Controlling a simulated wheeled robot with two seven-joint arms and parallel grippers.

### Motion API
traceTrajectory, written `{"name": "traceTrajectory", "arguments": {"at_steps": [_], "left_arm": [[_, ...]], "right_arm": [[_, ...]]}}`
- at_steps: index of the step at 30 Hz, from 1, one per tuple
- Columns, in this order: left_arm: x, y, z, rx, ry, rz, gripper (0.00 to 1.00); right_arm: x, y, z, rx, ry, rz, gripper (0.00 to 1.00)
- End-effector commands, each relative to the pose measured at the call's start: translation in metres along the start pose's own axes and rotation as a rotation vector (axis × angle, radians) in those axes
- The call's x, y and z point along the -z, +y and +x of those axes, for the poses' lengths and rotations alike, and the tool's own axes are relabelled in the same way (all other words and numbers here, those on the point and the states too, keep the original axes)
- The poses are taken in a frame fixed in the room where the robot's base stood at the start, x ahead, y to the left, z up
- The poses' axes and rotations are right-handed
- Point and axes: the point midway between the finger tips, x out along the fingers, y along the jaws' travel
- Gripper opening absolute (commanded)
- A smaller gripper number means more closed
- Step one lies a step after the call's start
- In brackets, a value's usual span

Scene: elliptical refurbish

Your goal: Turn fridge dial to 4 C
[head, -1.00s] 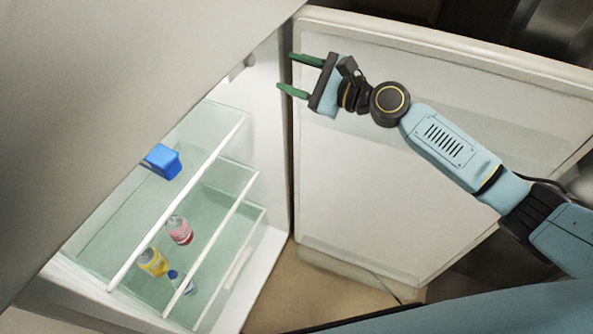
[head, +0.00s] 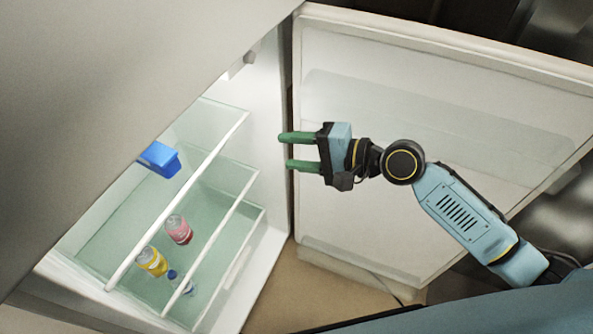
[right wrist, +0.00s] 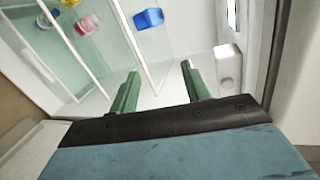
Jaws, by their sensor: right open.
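The fridge (head: 265,170) stands open. A small pale knob or housing, likely the dial (head: 250,59), sits high on its inner side wall. In the right wrist view a pale box with a rounded part (right wrist: 228,66) shows just beyond the right fingertip; its markings are too small to read. My right gripper (head: 285,152) is open and empty at the fridge opening, below the dial in the head view. Its green fingers (right wrist: 160,72) point into the fridge and touch nothing visible. My left gripper is not in view.
The open fridge door (head: 370,210) stands behind my right arm. Glass shelves (head: 215,125) hold a blue box (head: 160,159), a red jar (head: 178,230), a yellow bottle (head: 152,261) and a blue-capped bottle (head: 180,282). A lit strip (right wrist: 231,14) lies near the dial housing.

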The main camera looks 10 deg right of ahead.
Motion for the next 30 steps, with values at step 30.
{"name": "traceTrajectory", "arguments": {"at_steps": [30], "left_arm": [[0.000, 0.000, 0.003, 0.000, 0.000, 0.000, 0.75]], "right_arm": [[0.039, 0.138, 0.002, -0.289, 0.185, -0.314, 0.48]]}}
